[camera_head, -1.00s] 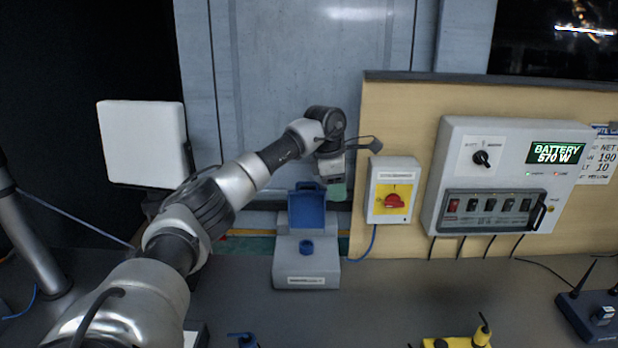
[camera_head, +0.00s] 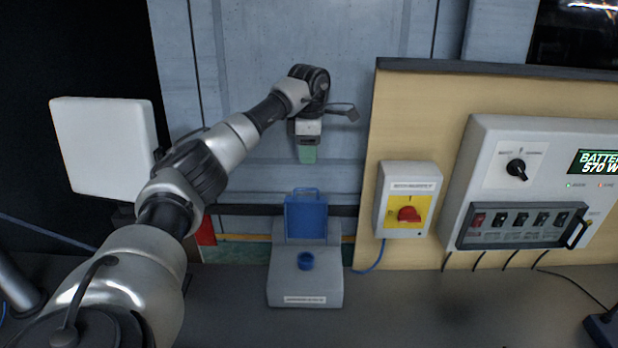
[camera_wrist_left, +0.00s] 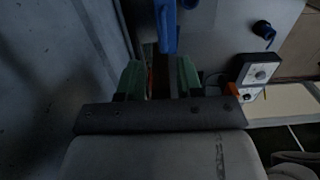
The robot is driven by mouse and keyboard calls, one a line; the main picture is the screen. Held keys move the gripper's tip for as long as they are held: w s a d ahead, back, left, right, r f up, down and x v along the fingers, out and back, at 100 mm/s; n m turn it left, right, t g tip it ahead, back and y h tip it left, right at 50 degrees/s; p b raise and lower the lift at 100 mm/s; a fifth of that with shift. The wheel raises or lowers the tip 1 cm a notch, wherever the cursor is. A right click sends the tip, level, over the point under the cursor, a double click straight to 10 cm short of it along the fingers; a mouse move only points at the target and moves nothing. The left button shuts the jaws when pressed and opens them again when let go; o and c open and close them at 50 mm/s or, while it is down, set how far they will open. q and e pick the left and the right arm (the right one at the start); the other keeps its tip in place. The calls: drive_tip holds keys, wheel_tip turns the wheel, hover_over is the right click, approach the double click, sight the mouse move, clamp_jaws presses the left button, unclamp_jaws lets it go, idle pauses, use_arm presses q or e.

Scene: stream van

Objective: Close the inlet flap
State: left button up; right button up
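The inlet flap (camera_head: 306,217) is a blue panel standing upright at the back of a grey inlet box (camera_head: 306,290) on the bench. A blue round inlet (camera_head: 306,261) sits uncovered on the box top in front of it. My left gripper (camera_head: 307,155), with green fingertips, points down above the flap's top edge, apart from it in the head view. In the left wrist view its two green fingers (camera_wrist_left: 160,78) are spread with nothing clearly between them. The blue flap (camera_wrist_left: 166,25) shows edge-on just beyond them there. My right gripper is not in view.
A yellow panel with a red rotary switch (camera_head: 409,215) is mounted right of the inlet box. A grey control panel (camera_head: 480,180) with a battery display is farther right. A white flat panel (camera_head: 105,148) stands at left. The bench around the box's front is clear.

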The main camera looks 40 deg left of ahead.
use_arm(q)
drive_tip(key=p, duration=0.1)
hover_over(308, 189)
wheel_tip(308, 189, down, 4)
drive_tip(key=shift+f, duration=0.25)
drive_tip(key=f, duration=0.1)
drive_tip(key=f+p, duration=0.1)
drive_tip(key=f, duration=0.1)
drive_tip(key=shift+w+a+f, duration=0.1)
drive_tip(key=shift+w+f, duration=0.15)
drive_tip(key=shift+f, duration=0.5)
clamp_jaws()
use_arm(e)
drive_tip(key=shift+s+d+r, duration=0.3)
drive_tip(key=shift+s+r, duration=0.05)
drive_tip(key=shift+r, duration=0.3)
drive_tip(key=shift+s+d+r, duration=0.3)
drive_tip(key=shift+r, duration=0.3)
